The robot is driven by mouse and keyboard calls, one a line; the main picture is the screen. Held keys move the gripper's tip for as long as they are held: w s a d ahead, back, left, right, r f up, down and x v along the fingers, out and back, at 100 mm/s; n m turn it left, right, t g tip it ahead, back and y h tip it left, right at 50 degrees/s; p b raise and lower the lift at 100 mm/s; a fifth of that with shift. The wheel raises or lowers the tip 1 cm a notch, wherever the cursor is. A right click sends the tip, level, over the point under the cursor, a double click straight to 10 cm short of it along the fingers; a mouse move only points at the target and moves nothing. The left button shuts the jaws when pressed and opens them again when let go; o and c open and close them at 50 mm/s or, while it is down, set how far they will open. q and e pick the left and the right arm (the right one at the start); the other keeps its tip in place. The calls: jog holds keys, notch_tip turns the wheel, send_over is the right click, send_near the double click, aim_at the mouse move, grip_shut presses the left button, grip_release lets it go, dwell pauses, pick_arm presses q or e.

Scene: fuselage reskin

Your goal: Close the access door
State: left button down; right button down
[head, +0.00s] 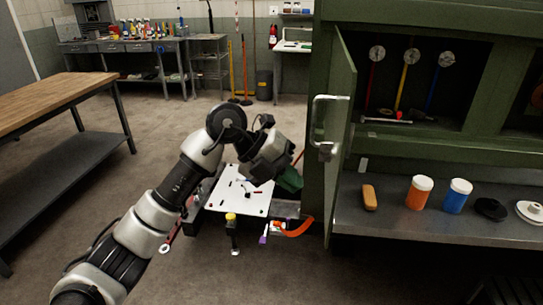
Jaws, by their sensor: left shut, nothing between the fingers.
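The green access door (340,185) stands open at the left side of the green fuselage panel, swung out toward me and seen nearly edge-on. My left gripper (272,158) is left of the door, at about the height of the latch and apart from the handle in the picture. It is shut and empty; its fingertips are hard to make out. My right gripper is not in view.
The open bay (420,80) holds gauges with coloured stems. A grey shelf (390,222) below it carries an orange jar (419,192), a blue jar (458,196) and other small items. A low white-topped cart (238,200) with tools stands below my left gripper. A wooden bench (50,95) is at left.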

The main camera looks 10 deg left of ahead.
aim_at(326, 194)
pick_arm(q)
jog(key=shift+d+f+p, duration=0.2)
jog(key=shift+d+p, duration=0.5)
jog(key=shift+d, duration=1.5)
